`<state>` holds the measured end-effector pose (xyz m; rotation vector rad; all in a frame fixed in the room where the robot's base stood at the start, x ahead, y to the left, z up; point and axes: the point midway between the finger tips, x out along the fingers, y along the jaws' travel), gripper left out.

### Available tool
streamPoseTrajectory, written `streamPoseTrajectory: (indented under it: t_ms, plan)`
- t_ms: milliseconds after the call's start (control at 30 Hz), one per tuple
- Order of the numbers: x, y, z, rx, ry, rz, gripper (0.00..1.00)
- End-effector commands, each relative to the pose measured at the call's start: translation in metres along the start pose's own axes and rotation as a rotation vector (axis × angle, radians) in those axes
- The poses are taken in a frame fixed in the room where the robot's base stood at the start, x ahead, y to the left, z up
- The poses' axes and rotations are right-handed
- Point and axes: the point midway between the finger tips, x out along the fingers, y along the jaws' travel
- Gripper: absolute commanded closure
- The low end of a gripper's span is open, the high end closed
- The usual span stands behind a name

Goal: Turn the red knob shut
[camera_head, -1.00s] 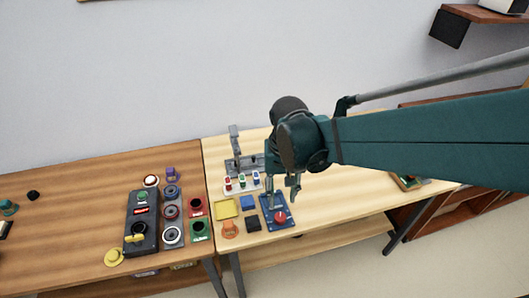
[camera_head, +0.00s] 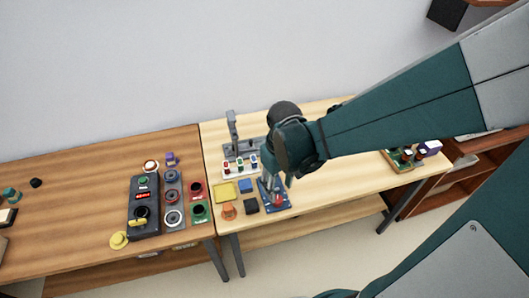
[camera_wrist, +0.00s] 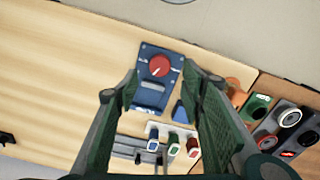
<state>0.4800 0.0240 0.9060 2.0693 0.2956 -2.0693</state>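The red knob (camera_wrist: 159,66) sits on a blue panel (camera_wrist: 152,98) with white markings, seen between my fingertips in the wrist view. In the head view, the red knob (camera_head: 279,199) shows on the blue panel (camera_head: 285,207) near the front edge of the light table, partly hidden by my fingers. My gripper (camera_wrist: 161,76) is open, with one green finger on each side of the panel in the wrist view. My gripper (camera_head: 276,188) is just above the panel in the head view. I cannot tell whether a finger touches the knob.
Several small switches (camera_head: 240,166) stand behind the panel. A yellow square (camera_head: 224,192), an orange knob (camera_head: 229,211) and dark blocks lie to its left. A darker table (camera_head: 75,220) with a control box (camera_head: 145,205) adjoins on the left. The light table's right middle is clear.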

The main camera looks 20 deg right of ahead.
Motion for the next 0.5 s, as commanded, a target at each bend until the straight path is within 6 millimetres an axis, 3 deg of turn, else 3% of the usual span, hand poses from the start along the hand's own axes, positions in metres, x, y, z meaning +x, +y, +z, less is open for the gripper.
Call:
streamPoseTrajectory:
  t_ms: [500]
  plan:
    - [0.0038,-0.0001,0.0006,-0.011,0.000,0.000,0.61]
